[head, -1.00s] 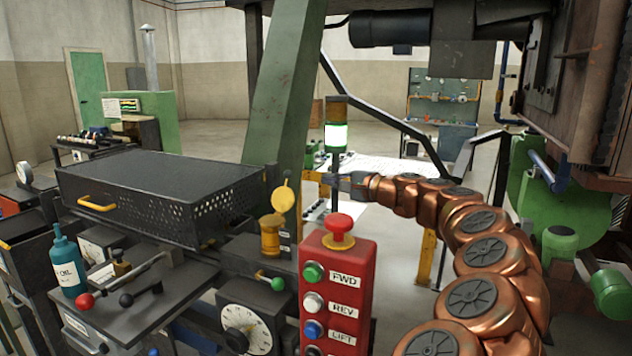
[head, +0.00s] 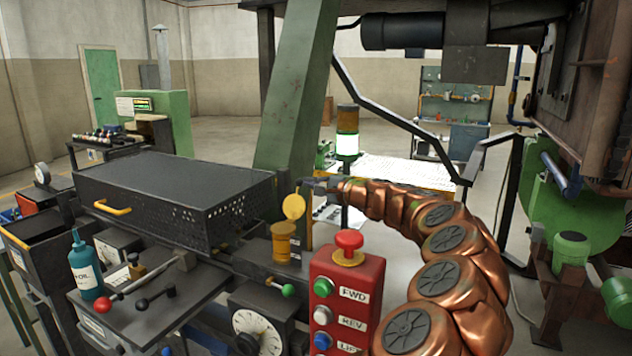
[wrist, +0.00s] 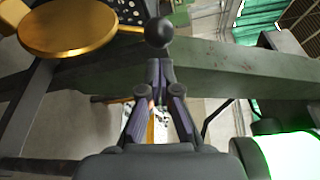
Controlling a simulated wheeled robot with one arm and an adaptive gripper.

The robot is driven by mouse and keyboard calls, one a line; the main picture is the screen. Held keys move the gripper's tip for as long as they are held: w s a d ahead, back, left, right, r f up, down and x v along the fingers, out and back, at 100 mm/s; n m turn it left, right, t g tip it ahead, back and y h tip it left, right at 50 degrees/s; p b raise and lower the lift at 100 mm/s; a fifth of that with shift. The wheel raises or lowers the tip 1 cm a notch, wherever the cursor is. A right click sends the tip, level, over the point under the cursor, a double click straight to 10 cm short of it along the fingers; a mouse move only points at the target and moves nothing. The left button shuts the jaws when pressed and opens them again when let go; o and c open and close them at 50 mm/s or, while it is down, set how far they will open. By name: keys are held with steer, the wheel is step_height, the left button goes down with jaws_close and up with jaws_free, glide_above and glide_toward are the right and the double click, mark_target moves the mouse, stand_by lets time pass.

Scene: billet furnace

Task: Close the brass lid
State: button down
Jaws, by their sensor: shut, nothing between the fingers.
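The brass lid (head: 294,206) stands raised, tilted up above a brass cup (head: 284,242) on the machine. In the wrist view the lid (wrist: 68,27) is a large gold disc at upper left. A thin brass rod runs from it to a black ball knob (wrist: 159,32). My gripper (head: 306,187) is just right of the lid's upper edge in the head view. In the wrist view my gripper (wrist: 160,66) has its fingertips together and empty, just below the knob in the picture. Whether the fingertips touch the knob cannot be told.
A green post (head: 295,90) rises behind the lid. A black perforated box (head: 180,190) is at left. A lit signal lamp (head: 347,145) is right of the post, also close at lower right in the wrist view (wrist: 280,155).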

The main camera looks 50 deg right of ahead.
steer(key=shift+s+a+r, duration=0.15)
steer(key=shift+s+a, duration=0.05)
steer(key=shift+a, duration=0.25)
steer(key=shift+s+a+r, duration=0.15)
steer(key=shift+s+a, duration=0.05)
steer(key=shift+a, duration=0.2)
steer(key=shift+a, duration=0.1)
